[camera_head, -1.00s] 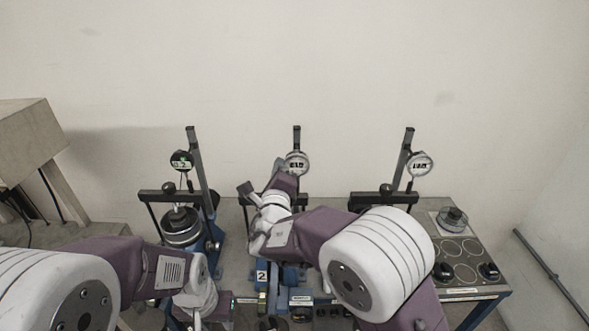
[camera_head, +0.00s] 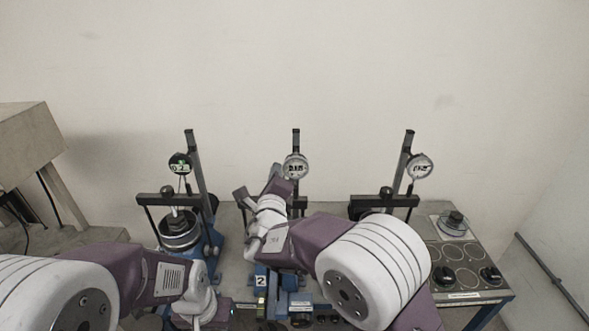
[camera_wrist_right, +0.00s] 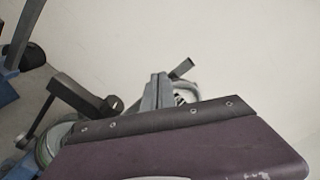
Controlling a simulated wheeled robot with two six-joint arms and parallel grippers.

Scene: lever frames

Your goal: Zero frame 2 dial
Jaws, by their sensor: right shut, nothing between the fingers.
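The frame 2 dial (camera_head: 296,167) is the round, silver-rimmed middle gauge on a dark post; its digits are too small to read. The number 2 plate (camera_head: 261,280) shows on the blue base below. My right gripper (camera_head: 276,171) is shut and empty, just left of the dial's lower edge; contact cannot be told. In the right wrist view the shut fingers (camera_wrist_right: 158,90) point toward the dial (camera_wrist_right: 187,95), which my gripper body mostly hides. My left arm comes in at lower left; its jaws cannot be made out.
A left frame has a dark dial (camera_head: 180,164) with a green display. A right frame has a silver dial (camera_head: 420,166). A panel with round recesses and dark knobs (camera_head: 453,223) is at right. A dark lever (camera_wrist_right: 75,95) is left of my fingers.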

